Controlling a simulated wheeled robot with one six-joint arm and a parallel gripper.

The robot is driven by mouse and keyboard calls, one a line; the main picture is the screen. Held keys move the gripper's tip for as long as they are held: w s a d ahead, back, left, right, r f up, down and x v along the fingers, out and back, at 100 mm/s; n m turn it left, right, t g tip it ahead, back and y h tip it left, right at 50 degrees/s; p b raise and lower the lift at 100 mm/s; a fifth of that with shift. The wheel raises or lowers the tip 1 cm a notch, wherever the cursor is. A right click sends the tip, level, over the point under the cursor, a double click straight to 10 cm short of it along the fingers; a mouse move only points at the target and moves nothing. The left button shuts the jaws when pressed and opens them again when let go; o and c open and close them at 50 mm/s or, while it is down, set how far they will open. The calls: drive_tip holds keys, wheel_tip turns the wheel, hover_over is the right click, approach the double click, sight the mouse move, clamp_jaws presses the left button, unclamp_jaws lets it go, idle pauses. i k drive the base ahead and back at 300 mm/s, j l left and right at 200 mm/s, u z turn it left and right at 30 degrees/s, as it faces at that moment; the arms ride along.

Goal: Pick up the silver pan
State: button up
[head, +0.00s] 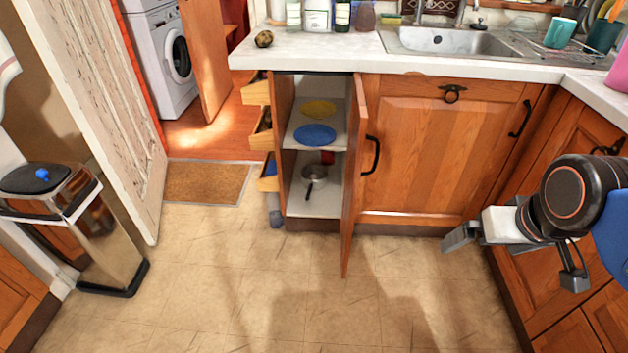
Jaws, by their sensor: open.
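The silver pan (314,173) sits on the lower shelf (322,203) inside the open cabinet, its dark handle pointing toward the front. A red object (327,157) is behind it, partly hidden. My gripper (460,238) is at the right of the head view, in front of the closed wooden cabinets. It is open and holds nothing that I can see. It is well to the right of the pan and apart from it, with the open cabinet door (355,190) between them.
A blue plate (315,135) and a yellow plate (318,109) lie on the shelf above. Open drawers (262,140) stick out left of the cabinet. The counter (330,48) runs above. A bin (95,225) stands at left. The tiled floor (220,280) in front is clear.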

sight(314, 175)
drive_tip(key=i+j+z, duration=0.1)
drive_tip(key=j+z, duration=0.2)
drive_tip(key=j, duration=1.35)
drive_tip(key=k+j+z, duration=0.1)
drive_tip(key=j+z, duration=0.2)
drive_tip(key=j, duration=1.3)
